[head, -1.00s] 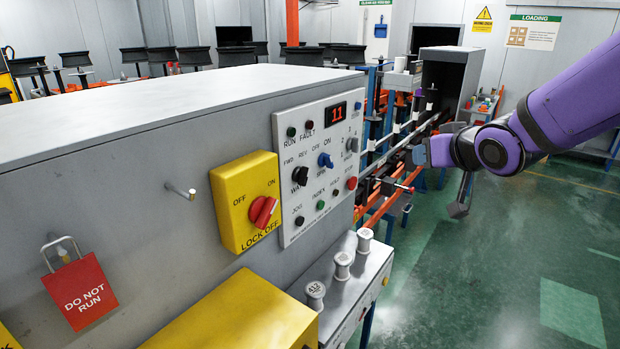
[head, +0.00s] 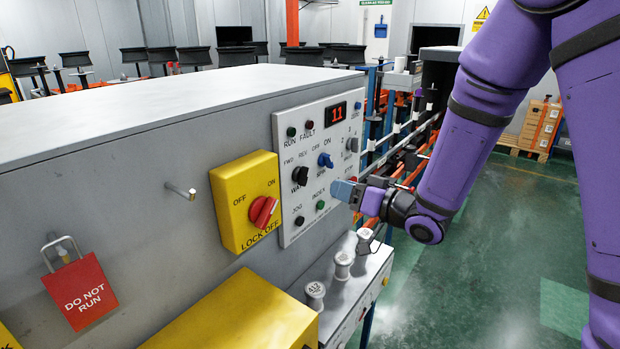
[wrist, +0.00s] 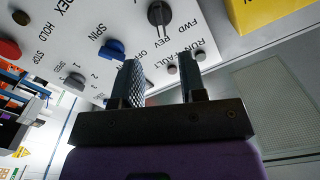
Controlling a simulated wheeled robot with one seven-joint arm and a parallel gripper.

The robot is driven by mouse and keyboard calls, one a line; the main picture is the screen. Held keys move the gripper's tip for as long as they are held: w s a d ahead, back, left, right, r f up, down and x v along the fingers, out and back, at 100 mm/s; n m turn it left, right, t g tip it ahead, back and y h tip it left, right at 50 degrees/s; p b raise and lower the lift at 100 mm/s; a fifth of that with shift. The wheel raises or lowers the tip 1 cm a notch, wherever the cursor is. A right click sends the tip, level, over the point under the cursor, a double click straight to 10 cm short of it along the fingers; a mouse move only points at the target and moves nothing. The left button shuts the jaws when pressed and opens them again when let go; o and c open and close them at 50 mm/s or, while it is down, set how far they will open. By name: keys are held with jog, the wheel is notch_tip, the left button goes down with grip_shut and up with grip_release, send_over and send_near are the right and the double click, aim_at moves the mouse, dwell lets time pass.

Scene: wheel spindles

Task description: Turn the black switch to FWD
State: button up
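The black switch (head: 300,175) is a round knob on the white control panel (head: 290,222), below the FWD and REV labels. It also shows at the top of the wrist view (wrist: 160,13). I cannot tell for certain which label it points to. My gripper (head: 345,191) is in front of the panel's lower right part, to the right of the black switch and apart from it. In the wrist view my gripper (wrist: 160,72) is open, with two separated fingers and nothing between them.
A blue SPIN switch (head: 325,160) sits right of the black switch. A yellow box with a red lock-off switch (head: 263,212) stands out left of the panel. White spools (head: 342,262) stand on a ledge below. A bare peg (head: 180,190) sticks out further left.

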aim_at(308, 176)
jog(key=x, duration=0.9)
jog(key=shift+w+a, duration=0.15)
jog(key=shift+w, duration=0.05)
jog(key=shift+c, duration=0.4)
grip_shut()
